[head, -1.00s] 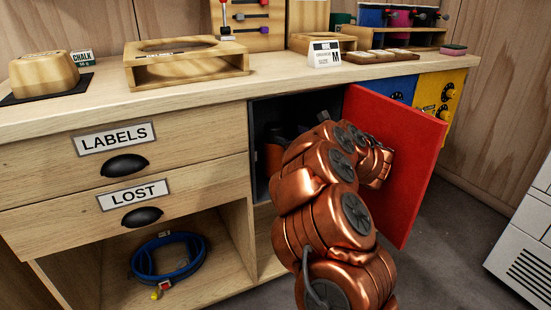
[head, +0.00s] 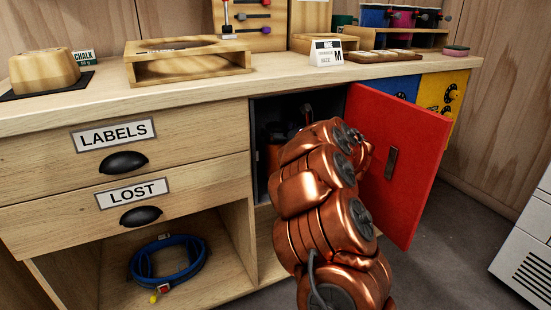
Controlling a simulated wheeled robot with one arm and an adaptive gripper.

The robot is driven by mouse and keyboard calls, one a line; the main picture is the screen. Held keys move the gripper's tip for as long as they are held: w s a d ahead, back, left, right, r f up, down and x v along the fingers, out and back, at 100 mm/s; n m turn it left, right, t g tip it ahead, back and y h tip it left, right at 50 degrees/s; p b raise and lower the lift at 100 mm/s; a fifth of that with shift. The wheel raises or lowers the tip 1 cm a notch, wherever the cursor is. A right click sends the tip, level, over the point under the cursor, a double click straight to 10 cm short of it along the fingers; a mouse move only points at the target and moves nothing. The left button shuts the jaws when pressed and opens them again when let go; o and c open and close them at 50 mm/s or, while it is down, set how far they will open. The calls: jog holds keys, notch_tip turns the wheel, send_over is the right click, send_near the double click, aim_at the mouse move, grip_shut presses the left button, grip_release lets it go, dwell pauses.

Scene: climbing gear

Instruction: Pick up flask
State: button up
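An orange-brown object (head: 273,158) with a dark top stands inside the open cupboard, mostly hidden by my copper arm; it may be the flask, but I cannot tell for sure. My gripper is at the far end of the arm, in or near the cupboard opening. A small dark part (head: 307,114) showing above the arm may belong to it. The arm hides the fingers, so I cannot see whether they are open or hold anything.
The red cupboard door (head: 408,150) stands open to the right of my arm, its dark handle showing. The countertop (head: 200,98) lies above the cupboard. Drawers marked LABELS and LOST are to the left. A blue collar-like loop (head: 168,262) lies on the lower shelf.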

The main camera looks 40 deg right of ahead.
grip_shut()
dwell(0.5)
